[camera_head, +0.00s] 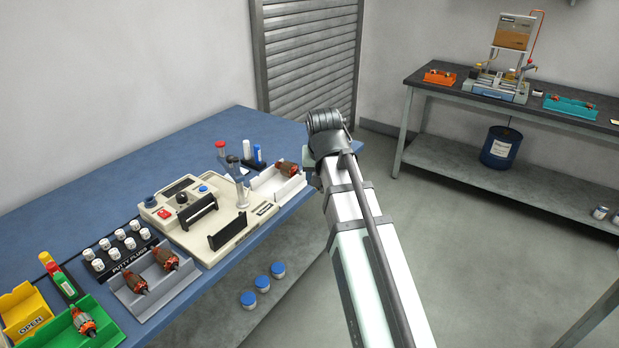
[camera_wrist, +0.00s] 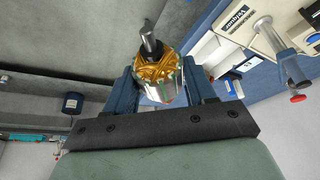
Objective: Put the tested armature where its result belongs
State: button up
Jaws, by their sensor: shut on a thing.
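In the wrist view my gripper (camera_wrist: 165,85) is shut on an armature (camera_wrist: 160,72) with gold windings, its grey shaft pointing away from the palm. In the head view the gripper and the held armature are hidden behind my arm, right of the tester. The tester (camera_head: 235,232) has no armature that I can see in it. A white tray (camera_head: 266,201) beside it shows one armature (camera_head: 288,168) at its far end. A green tray (camera_head: 112,337) holds one armature (camera_head: 84,322). A yellow bin (camera_head: 22,312) marked OPEN stands left of it.
A grey tray (camera_head: 186,285) holds two armatures. Putty plugs (camera_head: 118,242) stand behind it. Blue-lidded jars (camera_head: 262,284) sit below the bench. The back of the blue bench (camera_head: 150,150) is clear.

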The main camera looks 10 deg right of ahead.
jog(key=s+a+f+n+y, duration=0.1)
jog(key=s+a+f+n, duration=0.2)
jog(key=a, duration=1.3)
jog(key=s+a+n+y, duration=0.1)
jog(key=s+a+n, duration=0.25)
jog(key=a, duration=1.25)
jog(key=s+a+f+n, duration=0.1)
jog(key=s+a, duration=0.6)
jog(key=a, duration=0.4)
jog(key=s+a+f+n+g+y, duration=0.1)
jog(key=s+a+n, duration=0.1)
jog(key=s+a, duration=0.6)
jog(key=s+a+f+n+y, duration=0.1)
jog(key=s+a+f, duration=0.1)
jog(key=s+a, duration=0.6)
jog(key=a, duration=0.7)
jog(key=shift+s+a+n, duration=0.2)
jog(key=shift+a+n, duration=0.1)
jog(key=shift+n, duration=0.05)
jog(key=shift+d+f, duration=0.1)
jog(key=shift+f, duration=4.25)
jog(key=shift+f, duration=0.55)
jog(key=o, duration=1.5)
